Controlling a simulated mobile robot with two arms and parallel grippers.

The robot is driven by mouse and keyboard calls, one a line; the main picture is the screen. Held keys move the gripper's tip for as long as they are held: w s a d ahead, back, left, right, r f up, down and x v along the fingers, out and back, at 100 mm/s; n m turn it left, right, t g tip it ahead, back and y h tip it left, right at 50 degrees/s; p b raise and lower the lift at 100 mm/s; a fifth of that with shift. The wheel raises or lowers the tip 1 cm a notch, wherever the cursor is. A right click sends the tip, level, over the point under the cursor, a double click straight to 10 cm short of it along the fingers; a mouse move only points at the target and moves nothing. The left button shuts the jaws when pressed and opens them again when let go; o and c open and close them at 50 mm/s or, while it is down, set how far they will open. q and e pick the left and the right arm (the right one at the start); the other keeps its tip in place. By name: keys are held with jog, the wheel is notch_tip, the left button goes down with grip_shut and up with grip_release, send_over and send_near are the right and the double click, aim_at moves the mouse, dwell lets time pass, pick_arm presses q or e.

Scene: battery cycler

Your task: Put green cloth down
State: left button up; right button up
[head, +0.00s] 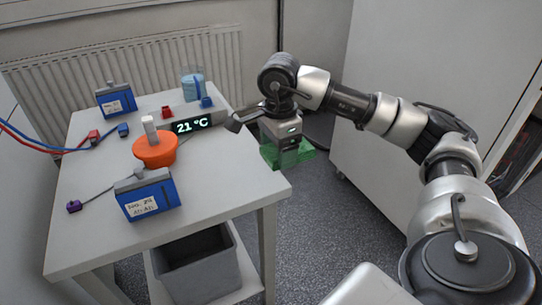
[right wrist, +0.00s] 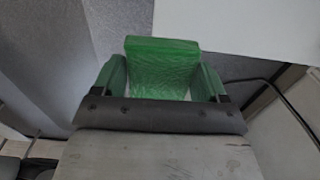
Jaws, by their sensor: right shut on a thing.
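My right gripper (head: 281,156) hangs just off the right edge of the table in the head view, above the floor, pointing down. It is shut on a green cloth (head: 305,152), which shows partly behind the fingers. In the right wrist view the green cloth (right wrist: 162,62) sits between the two green fingers of the gripper (right wrist: 161,80) and extends past their tips. The cloth appears clear of the table top. My left gripper is in neither view.
A grey bin (head: 200,268) stands below. A white cabinet (head: 420,75) stands at right.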

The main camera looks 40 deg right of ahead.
send_over(240, 180)
notch_tip(240, 180, down, 6)
jog(key=shift+d+r, duration=0.1)
jog(key=shift+r, duration=0.1)
notch_tip(240, 180, down, 3)
jog(key=shift+w+r, duration=0.1)
jog(key=shift+r, duration=0.1)
jog(key=shift+f, duration=0.6)
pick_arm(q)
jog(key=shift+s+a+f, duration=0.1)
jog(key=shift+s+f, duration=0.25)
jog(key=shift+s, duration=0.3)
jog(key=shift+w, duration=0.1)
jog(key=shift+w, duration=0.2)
pick_arm(e)
jog(key=o, duration=1.2)
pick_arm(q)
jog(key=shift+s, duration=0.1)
